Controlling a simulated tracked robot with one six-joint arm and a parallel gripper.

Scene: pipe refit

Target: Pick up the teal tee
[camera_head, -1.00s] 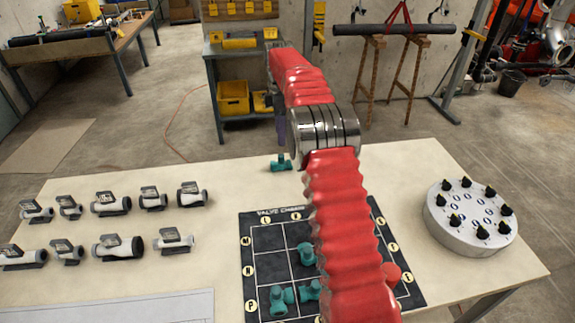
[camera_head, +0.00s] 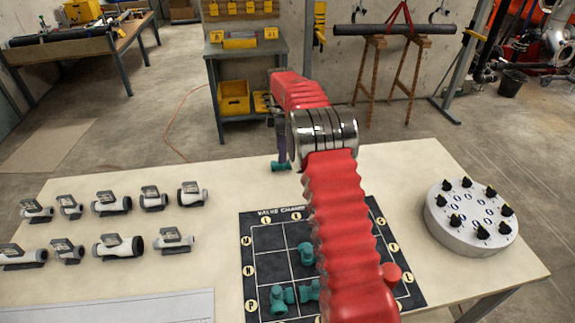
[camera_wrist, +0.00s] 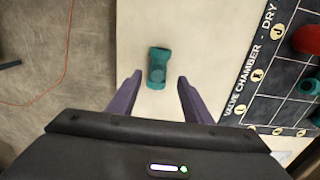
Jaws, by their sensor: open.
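A teal tee (camera_wrist: 158,66) lies alone on the cream table top, between the table's far edge and the black board. In the head view the tee (camera_head: 281,166) shows just beyond the board, partly hidden by my gripper. My gripper (camera_wrist: 157,87) has two purple fingers, open and empty. In the wrist view the tee is between and slightly ahead of the fingertips, with a gap on each side. In the head view the gripper (camera_head: 283,155) points down over the tee.
A black board marked VALVE CHAMBER (camera_head: 262,234) holds several teal fittings (camera_head: 282,299) and a red piece (camera_head: 391,275). Several grey-white valves (camera_head: 111,203) stand in rows at left. A round dial unit (camera_head: 470,218) is at right. The table around the tee is clear.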

